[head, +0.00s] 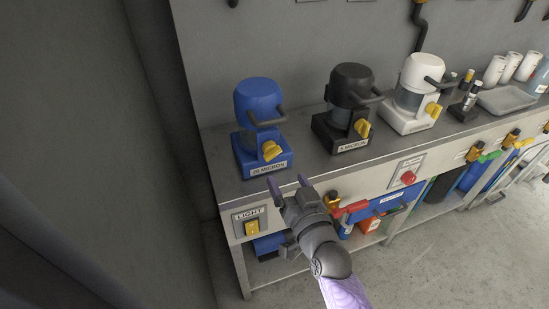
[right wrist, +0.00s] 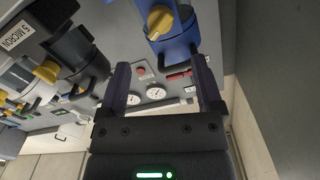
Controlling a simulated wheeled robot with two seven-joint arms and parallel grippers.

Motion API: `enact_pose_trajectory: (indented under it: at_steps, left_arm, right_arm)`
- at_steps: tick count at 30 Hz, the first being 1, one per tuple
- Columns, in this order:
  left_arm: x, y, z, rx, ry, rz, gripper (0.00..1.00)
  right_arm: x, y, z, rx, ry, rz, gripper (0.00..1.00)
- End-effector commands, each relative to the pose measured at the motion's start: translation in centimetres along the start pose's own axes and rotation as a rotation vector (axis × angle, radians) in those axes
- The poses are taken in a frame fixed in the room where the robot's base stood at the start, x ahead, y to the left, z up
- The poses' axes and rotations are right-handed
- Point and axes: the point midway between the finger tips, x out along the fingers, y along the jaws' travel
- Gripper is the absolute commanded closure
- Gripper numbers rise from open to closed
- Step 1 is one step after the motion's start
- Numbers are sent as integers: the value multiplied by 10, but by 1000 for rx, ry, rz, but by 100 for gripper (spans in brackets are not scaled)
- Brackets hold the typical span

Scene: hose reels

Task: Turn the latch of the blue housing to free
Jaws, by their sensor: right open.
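The blue housing (head: 258,108) stands at the left end of the steel bench, with a blue cap, a dark handle and a base labelled "20 MICRON". Its yellow latch (head: 271,151) sits on the front of the base. My right gripper (head: 289,181) is open and empty, just in front of and below the housing, apart from the latch. In the right wrist view the blue housing (right wrist: 176,48) and its yellow latch (right wrist: 160,20) lie beyond the fingertips, near the top. My left gripper is in neither view.
A black housing (head: 350,100) labelled "5 MICRON" and a white housing (head: 414,90) stand to the right. A wall (head: 95,120) rises to the left.

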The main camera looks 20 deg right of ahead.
Motion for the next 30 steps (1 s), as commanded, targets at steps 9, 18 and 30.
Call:
enact_pose_trajectory:
  at_steps: [9, 18, 30]
  left_arm:
    - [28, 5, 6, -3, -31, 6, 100]
    - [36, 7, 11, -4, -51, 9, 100]
    - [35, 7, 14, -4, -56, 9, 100]
  right_arm:
    - [69, 1, 3, 7, 1, 0, 16]
    - [95, 0, 0, 2, 0, 0, 16]
    - [95, 0, -1, 1, 0, 1, 58]
